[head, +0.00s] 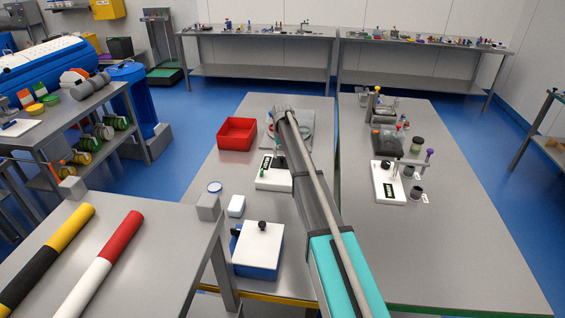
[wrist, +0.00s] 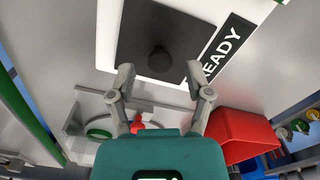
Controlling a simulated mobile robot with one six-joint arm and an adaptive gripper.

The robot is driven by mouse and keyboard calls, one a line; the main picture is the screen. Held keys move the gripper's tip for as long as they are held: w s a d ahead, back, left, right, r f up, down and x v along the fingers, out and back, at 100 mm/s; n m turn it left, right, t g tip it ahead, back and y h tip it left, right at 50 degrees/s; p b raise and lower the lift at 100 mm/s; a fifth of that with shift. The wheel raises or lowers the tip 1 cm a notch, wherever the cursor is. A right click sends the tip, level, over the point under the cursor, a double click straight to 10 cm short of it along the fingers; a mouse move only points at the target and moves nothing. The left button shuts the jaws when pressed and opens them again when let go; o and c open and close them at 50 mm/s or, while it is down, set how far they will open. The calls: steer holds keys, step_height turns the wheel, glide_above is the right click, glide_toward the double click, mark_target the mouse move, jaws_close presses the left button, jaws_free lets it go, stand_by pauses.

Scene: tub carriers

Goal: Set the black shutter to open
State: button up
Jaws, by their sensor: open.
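The black shutter (wrist: 158,42) is a flat dark square plate with a round knob (wrist: 160,59) on a white panel (wrist: 108,40) in the wrist view. A black label (wrist: 228,48) whose visible letters read "EADY" lies beside the plate, its start covered by a finger. My gripper (wrist: 159,79) is open, its two fingers spread on either side of the knob's line and apart from it in the picture. I cannot tell its height above the panel. In the head view the white panel (head: 268,184) stands on the left table, partly behind my arm; the gripper is mostly hidden there.
A red bin (head: 237,134) stands behind the panel, left of my arm. A blue box with a white lid (head: 259,245) and a small white block (head: 236,206) sit in front. Another white panel with a black plate (head: 388,183) stands on the right table among small posts.

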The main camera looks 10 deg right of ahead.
steer(key=shift+f+b, duration=0.8)
steer(key=shift+f, duration=0.3)
jaws_close()
